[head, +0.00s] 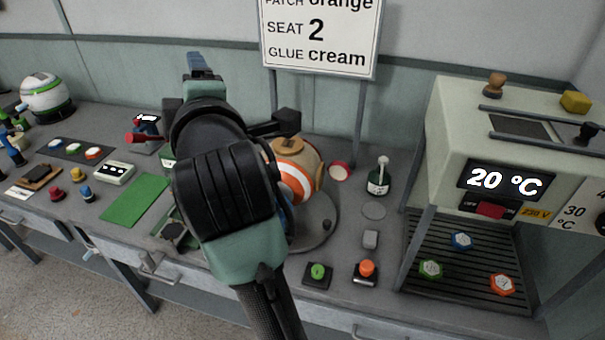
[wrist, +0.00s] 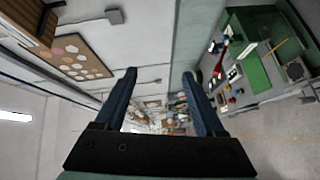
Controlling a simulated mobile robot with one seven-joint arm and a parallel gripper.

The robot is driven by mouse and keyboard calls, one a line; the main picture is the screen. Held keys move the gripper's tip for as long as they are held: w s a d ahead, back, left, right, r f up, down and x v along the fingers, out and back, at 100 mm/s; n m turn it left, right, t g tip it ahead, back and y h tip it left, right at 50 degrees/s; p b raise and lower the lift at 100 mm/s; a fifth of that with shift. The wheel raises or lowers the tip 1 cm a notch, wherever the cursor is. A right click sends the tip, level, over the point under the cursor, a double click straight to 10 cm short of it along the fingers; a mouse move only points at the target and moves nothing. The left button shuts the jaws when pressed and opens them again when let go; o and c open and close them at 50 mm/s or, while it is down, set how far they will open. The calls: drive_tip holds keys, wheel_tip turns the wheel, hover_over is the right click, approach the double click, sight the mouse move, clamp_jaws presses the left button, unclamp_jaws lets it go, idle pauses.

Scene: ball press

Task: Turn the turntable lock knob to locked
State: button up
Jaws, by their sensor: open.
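The round grey turntable (head: 318,238) sits on the bench in the head view, partly hidden behind my arm. An orange, white and tan ball (head: 300,175) rests on it. A small dark knob (head: 327,225) shows at the turntable's right side; I cannot tell whether it is the lock knob or how it is set. My gripper (head: 198,66) is raised above the bench, its blue fingers pointing up and away from the turntable. In the wrist view my gripper (wrist: 159,76) has its fingers wide apart with nothing between them. The turntable is not recognisable there.
A green button (head: 318,271) and an orange button (head: 366,269) stand at the bench's front. A small bottle (head: 378,178) stands behind them. An oven-like press (head: 447,130) reading 20 °C fills the right. A sign (head: 320,35) stands at the back. A green mat (head: 135,200) lies left.

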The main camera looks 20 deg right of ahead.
drive_tip(key=w+d+f+n+g+h+b, duration=0.1)
drive_tip(key=d+f+n+g, duration=0.1)
drive_tip(key=f, duration=0.4)
drive_tip(key=w+d+f+n+g+b, duration=0.1)
drive_tip(key=d+f+n+g, duration=0.15)
drive_tip(key=f, duration=0.45)
drive_tip(key=n+g+b, duration=0.5)
drive_tip(key=n+g, duration=0.4)
drive_tip(key=n, duration=0.2)
approach(318, 271)
drive_tip(key=shift+t+h, duration=0.25)
drive_tip(key=shift+h, duration=0.15)
drive_tip(key=x, duration=0.9)
drive_tip(key=shift+s+a+f+b, duration=0.15)
drive_tip(key=shift+a+b, duration=0.15)
drive_tip(key=shift+a, duration=0.05)
clamp_jaws()
